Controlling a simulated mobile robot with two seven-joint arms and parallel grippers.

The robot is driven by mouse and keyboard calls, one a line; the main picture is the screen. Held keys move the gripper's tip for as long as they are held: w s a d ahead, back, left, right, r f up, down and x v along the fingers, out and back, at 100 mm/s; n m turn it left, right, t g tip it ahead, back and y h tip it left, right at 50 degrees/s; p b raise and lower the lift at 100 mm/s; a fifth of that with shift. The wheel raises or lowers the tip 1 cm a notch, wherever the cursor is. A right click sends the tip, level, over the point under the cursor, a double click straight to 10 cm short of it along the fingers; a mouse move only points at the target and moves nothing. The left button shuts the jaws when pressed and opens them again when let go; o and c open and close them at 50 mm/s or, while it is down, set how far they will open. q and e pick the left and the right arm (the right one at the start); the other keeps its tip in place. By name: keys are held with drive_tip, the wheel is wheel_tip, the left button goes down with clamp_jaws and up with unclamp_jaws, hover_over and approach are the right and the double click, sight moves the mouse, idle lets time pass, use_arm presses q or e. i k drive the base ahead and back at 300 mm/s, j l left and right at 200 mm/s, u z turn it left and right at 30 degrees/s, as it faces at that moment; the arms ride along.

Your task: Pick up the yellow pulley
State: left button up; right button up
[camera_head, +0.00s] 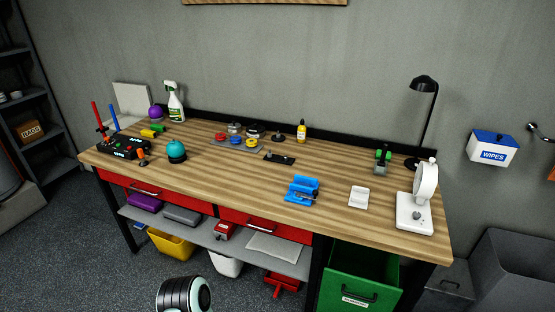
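A small yellow round piece (252,141), which looks like the yellow pulley, sits at the right end of a grey tray (228,147) near the back middle of the workbench. A red round piece (221,136) and a blue one (236,140) sit to its left on the same tray. Dark and grey round pieces stand just behind it. The pieces are small, so fine detail is hard to tell. No gripper fingers show. A black and white rounded part at the bottom edge looks like a link of my arm, well in front of the bench.
A black plate (279,158) lies right of the tray, with a yellow bottle (302,131) behind. A teal dome (177,150) stands to the left. A blue fixture (303,191) is nearer the front. An open green drawer (360,272) juts out at front right. Bare wood lies before the tray.

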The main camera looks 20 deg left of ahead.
sight(254, 143)
drive_tip(key=j+z, duration=0.15)
drive_tip(key=j, duration=0.45)
drive_tip(key=j+z, duration=0.15)
drive_tip(key=j, duration=0.45)
drive_tip(key=k+j+z, duration=0.15)
drive_tip(key=j, duration=0.45)
drive_tip(key=j+z, duration=0.15)
drive_tip(key=j, duration=0.5)
